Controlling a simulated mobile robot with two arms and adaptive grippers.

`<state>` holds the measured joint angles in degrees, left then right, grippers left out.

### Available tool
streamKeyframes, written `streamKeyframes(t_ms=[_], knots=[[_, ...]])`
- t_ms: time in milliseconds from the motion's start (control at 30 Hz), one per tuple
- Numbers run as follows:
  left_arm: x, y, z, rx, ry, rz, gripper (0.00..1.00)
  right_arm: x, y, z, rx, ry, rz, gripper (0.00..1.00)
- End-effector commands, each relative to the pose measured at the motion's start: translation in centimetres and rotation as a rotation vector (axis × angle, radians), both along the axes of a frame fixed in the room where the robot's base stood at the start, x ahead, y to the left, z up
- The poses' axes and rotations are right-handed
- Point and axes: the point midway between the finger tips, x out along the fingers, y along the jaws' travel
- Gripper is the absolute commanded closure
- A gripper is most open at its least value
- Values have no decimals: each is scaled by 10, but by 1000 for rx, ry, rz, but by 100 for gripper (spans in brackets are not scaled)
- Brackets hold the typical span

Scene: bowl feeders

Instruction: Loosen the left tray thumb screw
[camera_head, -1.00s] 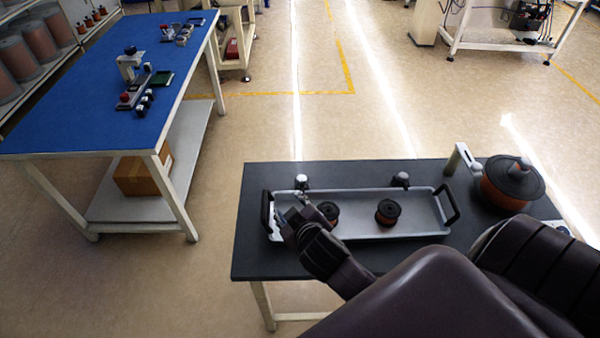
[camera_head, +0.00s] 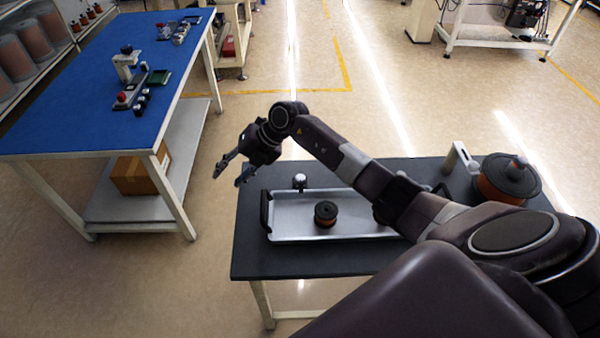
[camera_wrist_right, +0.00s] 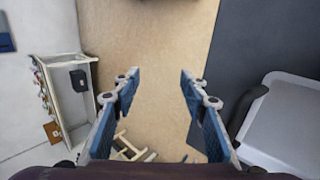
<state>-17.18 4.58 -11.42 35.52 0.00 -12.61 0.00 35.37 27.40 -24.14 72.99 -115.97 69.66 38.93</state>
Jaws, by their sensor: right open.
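The left tray thumb screw (camera_head: 300,181) has a pale round knob and stands at the far edge of the silver tray (camera_head: 285,226), near its left end. My right gripper (camera_head: 228,178) is open and empty. It is left of the screw, apart from it, above the floor beyond the table's left edge. In the right wrist view the open fingers (camera_wrist_right: 159,85) have bare floor between them; the tray (camera_wrist_right: 290,122) is to their right. The screw is not discernible there. The right thumb screw is hidden behind my right arm in the head view. My left gripper is not in view.
A dark spool (camera_head: 325,214) stands in the tray, which lies on a black table (camera_head: 330,262). A lidded pot-like feeder (camera_head: 506,180) stands at the table's right. A blue-topped bench (camera_head: 80,105) is at left, with open floor between.

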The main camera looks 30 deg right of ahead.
Motion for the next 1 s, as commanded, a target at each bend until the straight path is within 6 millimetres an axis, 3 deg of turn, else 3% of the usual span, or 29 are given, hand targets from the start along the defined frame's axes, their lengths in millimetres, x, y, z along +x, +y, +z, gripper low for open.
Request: streamKeyframes(t_ms=[33,100,200,333,533,800,1000], knots=[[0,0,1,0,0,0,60,-1,-35,-5,-108,70,-15,60],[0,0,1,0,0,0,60,-10,-82,-10,-241,172,-47,60],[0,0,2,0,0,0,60,-26,-136,-8,-388,298,-104,60],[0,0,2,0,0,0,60,-42,-180,1,-502,405,-166,60],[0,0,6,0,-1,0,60,-51,-195,-4,-541,452,-190,60],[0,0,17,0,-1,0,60,-51,-193,-47,-538,451,-187,60],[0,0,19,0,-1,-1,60,-50,-194,-69,-538,448,-188,60]])
